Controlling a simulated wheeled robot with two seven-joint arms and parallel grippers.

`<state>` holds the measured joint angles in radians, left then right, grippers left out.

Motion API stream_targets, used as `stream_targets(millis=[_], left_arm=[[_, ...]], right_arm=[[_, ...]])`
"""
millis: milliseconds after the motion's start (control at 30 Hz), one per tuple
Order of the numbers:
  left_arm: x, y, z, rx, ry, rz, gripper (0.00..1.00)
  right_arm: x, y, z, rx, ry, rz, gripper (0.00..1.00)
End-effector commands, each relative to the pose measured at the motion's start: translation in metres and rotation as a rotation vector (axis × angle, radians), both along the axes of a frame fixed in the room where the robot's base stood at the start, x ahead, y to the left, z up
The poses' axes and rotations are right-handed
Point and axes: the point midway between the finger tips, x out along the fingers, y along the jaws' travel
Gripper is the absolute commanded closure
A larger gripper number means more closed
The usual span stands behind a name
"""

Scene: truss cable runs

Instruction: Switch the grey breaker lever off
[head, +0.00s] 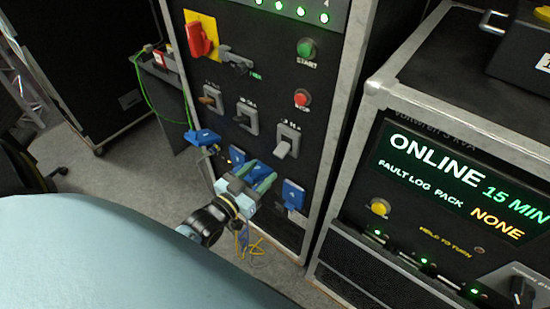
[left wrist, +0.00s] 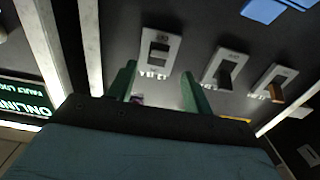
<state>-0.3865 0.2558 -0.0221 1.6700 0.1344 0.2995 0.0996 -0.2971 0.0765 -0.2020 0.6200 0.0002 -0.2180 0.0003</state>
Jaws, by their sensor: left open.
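The grey breaker lever (head: 284,148) sits on a light plate at the right end of a row of breakers on the black panel. In the left wrist view the grey breaker lever (left wrist: 158,52) shows beyond and between my green fingertips. My left gripper (head: 257,177) is open and empty, in front of the panel, below and a little left of this lever in the head view. The fingers look apart from the lever. My right gripper is not in view.
A dark lever (head: 243,119) and an orange-brown lever (head: 208,100) stand left of it. Blue connectors (head: 292,194) sit below. A red rotary switch (head: 200,40), green start button (head: 306,48) and red stop button (head: 302,97) are above. A case with an ONLINE display (head: 450,175) stands right.

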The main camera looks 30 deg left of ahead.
Motion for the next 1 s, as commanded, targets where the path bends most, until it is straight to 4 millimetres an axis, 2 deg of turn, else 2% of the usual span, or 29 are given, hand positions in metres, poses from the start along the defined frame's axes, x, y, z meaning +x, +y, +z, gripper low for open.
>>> stream_targets(millis=[100,300,500,767,1000], left_arm=[[0.026,-0.002,0.0,0.0,-0.001,0.001,0.49],[0.054,-0.004,0.0,0.0,0.001,0.0,0.49],[0.064,-0.005,-0.001,0.0,0.003,0.0,0.49],[0.065,-0.005,-0.001,0.0,0.003,0.0,0.49],[0.065,-0.005,-0.001,0.0,0.002,0.0,0.8]], right_arm=[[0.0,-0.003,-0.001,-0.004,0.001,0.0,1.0],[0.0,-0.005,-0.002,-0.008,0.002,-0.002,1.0],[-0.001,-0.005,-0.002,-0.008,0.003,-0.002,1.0],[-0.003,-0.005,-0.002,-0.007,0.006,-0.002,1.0],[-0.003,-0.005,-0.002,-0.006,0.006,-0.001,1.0]])
